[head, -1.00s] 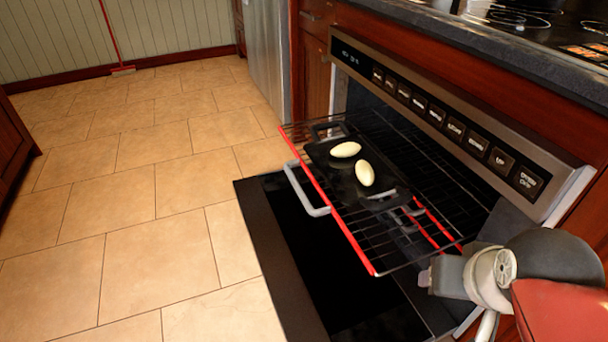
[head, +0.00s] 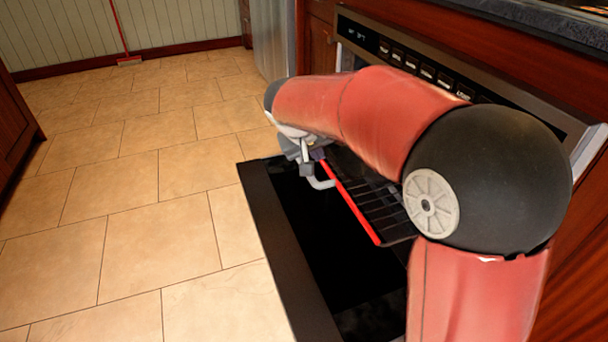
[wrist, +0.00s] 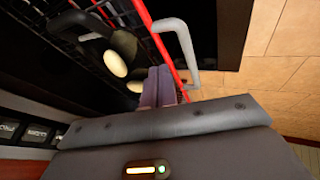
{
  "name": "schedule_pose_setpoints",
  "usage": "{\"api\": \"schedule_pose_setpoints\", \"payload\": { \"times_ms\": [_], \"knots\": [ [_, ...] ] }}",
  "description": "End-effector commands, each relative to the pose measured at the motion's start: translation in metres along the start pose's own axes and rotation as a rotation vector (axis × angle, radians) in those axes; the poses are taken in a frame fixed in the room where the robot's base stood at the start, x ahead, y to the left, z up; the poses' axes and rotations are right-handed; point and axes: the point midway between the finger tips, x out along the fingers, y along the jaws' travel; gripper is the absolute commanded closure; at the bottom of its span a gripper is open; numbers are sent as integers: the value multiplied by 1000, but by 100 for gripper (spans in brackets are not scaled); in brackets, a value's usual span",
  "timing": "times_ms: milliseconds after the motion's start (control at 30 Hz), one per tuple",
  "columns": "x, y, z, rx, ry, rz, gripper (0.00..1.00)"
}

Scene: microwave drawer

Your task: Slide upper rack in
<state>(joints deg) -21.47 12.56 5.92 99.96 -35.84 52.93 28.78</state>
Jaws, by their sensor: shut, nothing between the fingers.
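The upper rack (head: 352,207) is a black wire rack with a red front bar, pulled out over the lowered oven door. Its grey handle (head: 321,182) sticks out from the front; my arm hides most of the rack. In the wrist view the red bar (wrist: 160,48) and grey handle (wrist: 188,48) run beside my fingers. My gripper (head: 319,155) is at the front bar by the handle, its fingers (wrist: 165,80) shut with nothing between them. I cannot tell if they touch the bar. A dark tray (wrist: 122,42) with two pale oval items (wrist: 113,63) sits on the rack.
The open oven door (head: 285,240) lies flat below the rack. The control panel (head: 400,55) runs above the oven opening. The tiled floor (head: 130,220) to the left is clear. A wooden cabinet (head: 18,125) stands at the far left.

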Motion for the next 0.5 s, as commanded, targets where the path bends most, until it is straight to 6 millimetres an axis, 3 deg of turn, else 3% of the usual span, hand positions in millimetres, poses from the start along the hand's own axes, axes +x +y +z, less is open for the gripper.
{"api": "schedule_pose_setpoints", "payload": {
  "times_ms": [100, 267, 500],
  "knots": [
    [11, -14, -9, -14, 7, 8, 100],
    [25, -15, -11, -15, 8, 10, 100],
    [69, -15, -10, -16, 6, 10, 100]
  ]
}}
